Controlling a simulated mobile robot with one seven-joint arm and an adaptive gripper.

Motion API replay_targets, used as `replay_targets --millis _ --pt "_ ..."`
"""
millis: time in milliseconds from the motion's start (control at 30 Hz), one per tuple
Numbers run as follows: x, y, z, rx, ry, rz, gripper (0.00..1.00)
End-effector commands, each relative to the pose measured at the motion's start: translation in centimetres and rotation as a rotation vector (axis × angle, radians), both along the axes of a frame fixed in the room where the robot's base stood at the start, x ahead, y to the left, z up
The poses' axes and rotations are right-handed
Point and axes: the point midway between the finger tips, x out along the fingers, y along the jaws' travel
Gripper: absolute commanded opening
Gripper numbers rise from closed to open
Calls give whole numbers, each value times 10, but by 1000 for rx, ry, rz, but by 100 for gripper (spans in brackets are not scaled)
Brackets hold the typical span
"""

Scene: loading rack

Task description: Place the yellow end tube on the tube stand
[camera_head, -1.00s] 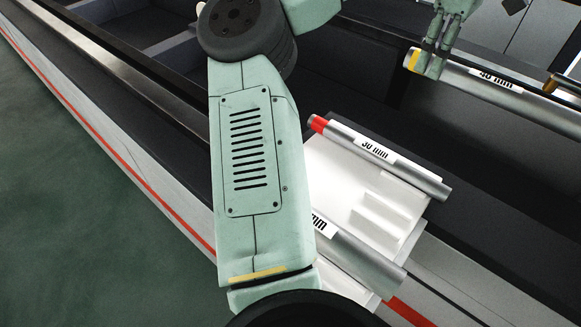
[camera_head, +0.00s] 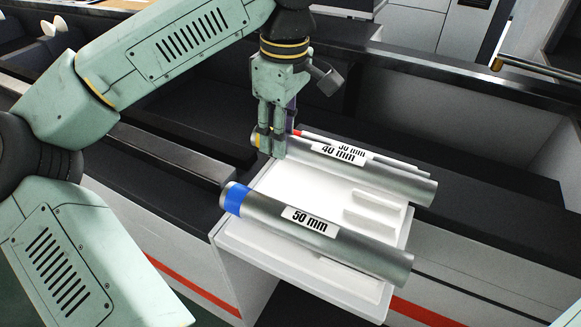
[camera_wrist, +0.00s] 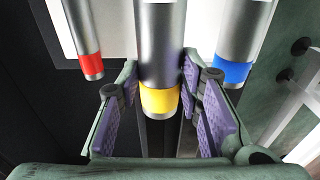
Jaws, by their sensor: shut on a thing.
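The yellow end tube (camera_head: 400,180) is a silver tube labelled 40 mm. My gripper (camera_head: 271,143) is shut on it close to its yellow end, which shows between the padded fingers (camera_wrist: 160,108) in the wrist view (camera_wrist: 160,101). The tube lies lengthwise over the white tube stand (camera_head: 295,190), between the other two tubes. I cannot tell whether it touches the stand. The blue end tube (camera_head: 350,245), labelled 50 mm, lies on the near side of the stand. The red end tube (camera_head: 408,167) is on the far side, partly hidden behind the yellow end tube.
The stand sits across the edge of a long grey and white rack with a red stripe (camera_head: 430,313). Dark open bays (camera_head: 480,130) lie behind it. Another tube (camera_head: 540,68) lies at the upper right. The blue and red ends (camera_wrist: 232,72) flank my fingers closely.

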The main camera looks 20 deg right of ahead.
Motion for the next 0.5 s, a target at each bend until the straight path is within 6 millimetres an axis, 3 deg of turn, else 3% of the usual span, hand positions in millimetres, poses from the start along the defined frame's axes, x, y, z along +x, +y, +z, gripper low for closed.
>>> replay_targets --millis 500 --pt "0 0 -58 -1 0 0 11"
